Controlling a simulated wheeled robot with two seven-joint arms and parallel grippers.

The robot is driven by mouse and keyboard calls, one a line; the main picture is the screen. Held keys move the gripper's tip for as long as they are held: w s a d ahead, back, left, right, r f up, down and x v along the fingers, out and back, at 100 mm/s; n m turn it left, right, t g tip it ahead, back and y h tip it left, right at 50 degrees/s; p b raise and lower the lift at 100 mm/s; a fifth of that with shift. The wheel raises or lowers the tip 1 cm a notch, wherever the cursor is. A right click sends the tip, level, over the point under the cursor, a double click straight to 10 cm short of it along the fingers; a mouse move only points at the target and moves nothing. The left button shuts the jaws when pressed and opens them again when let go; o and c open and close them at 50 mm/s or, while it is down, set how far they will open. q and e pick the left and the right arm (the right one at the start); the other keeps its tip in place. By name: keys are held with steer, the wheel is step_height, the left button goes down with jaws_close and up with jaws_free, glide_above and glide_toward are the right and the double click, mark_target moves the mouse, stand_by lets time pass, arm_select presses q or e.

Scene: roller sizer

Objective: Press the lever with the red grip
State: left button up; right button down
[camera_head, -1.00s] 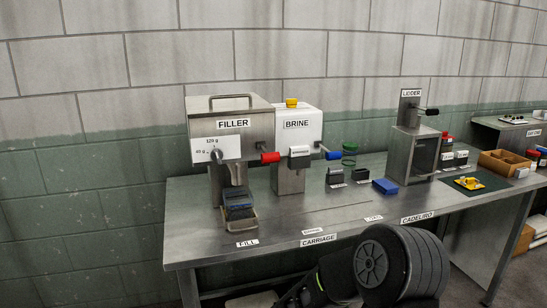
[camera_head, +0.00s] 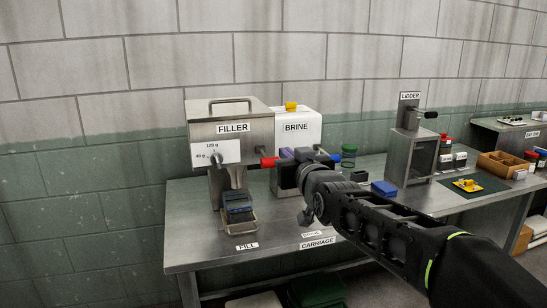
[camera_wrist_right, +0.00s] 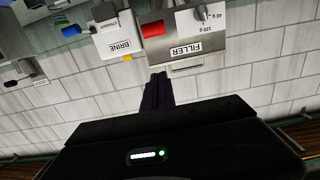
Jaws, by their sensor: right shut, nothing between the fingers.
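The lever with the red grip (camera_head: 267,162) sticks out to the right from the side of the FILLER machine (camera_head: 230,130). It also shows in the right wrist view, its red grip (camera_wrist_right: 153,30) beside the upside-down FILLER label. My right gripper (camera_head: 286,156) is shut and empty, just right of the red grip, in front of the BRINE machine. In the right wrist view its closed dark fingers (camera_wrist_right: 158,77) point toward the red grip, with a gap in the picture. Contact cannot be told from the head view. My left gripper is not in view.
The BRINE machine (camera_head: 297,128) has a blue-grip lever (camera_head: 335,157) close to my right gripper. A dark-blue container (camera_head: 238,212) sits under the filler's spout. The LIDDER (camera_head: 412,148) stands further right. The steel table's (camera_head: 200,255) front left is clear.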

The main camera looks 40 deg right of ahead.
mark_target(265, 156)
steer(key=w+d+f+p, duration=0.1)
steer(key=w+f+p, duration=0.1)
steer(key=w, duration=0.3)
steer(key=w+d+f+p, duration=0.2)
steer(key=w+p, duration=0.1)
steer(key=w, duration=0.2)
steer(key=shift+d+f, duration=0.25)
steer(key=shift+w, duration=0.1)
